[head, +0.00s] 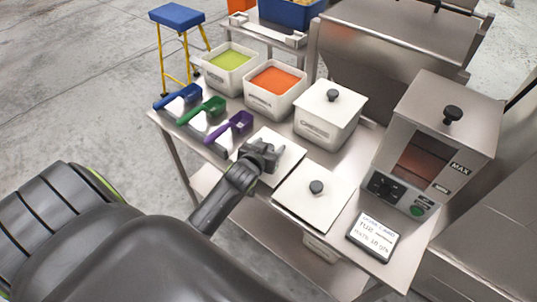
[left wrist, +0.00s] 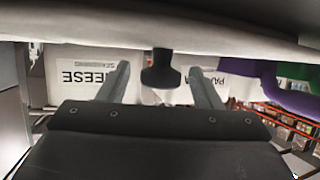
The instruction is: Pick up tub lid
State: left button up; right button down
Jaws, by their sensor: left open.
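A flat white tub lid (head: 287,167) lies on the steel table, partly hidden by my left gripper (head: 266,153). In the left wrist view this lid (left wrist: 90,24) fills the top of the picture. Its black knob (left wrist: 162,72) stands between the two fingers of my left gripper (left wrist: 160,84), which is open with gaps on both sides. A second white lid (head: 297,200) with a black knob lies nearer the front. A third lid (head: 327,101) sits on the cheese tub (head: 318,128). My right gripper is not in view.
Open tubs of green (head: 227,72) and orange seasoning (head: 276,92) stand behind. Blue (head: 178,97), green (head: 203,110) and purple scoops (head: 229,127) lie to the left.

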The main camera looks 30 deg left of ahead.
pick_arm(q)
jog(key=c, duration=1.1)
